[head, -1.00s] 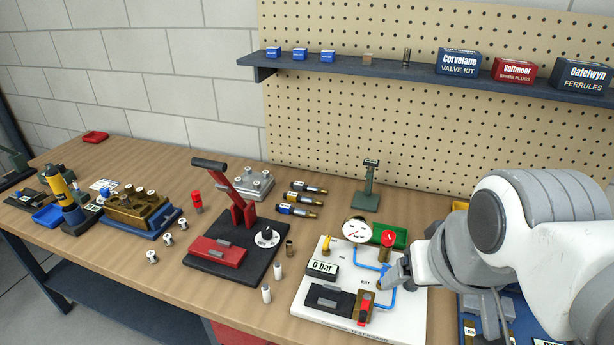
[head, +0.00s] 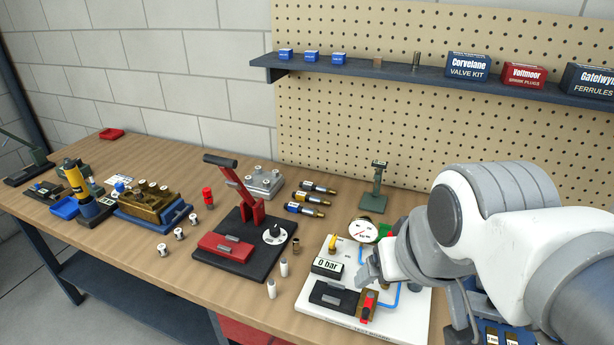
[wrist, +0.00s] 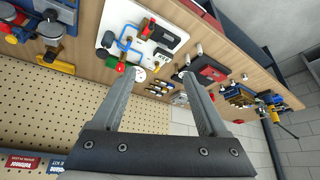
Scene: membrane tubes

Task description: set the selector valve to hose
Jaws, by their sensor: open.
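A white test board (head: 318,309) lies at the bench's front right. No hose label is readable, so I cannot tell which part is the selector valve. My gripper (head: 367,275) is above the board, open and empty; its fingers (wrist: 155,76) are apart in the wrist view.
A red lever press (head: 245,195) on a black base stands left of the board. Small white cylinders (head: 277,279) stand between them. A green stand (head: 375,190) is behind the board. A shelf (head: 430,84) with boxes crosses the pegboard.

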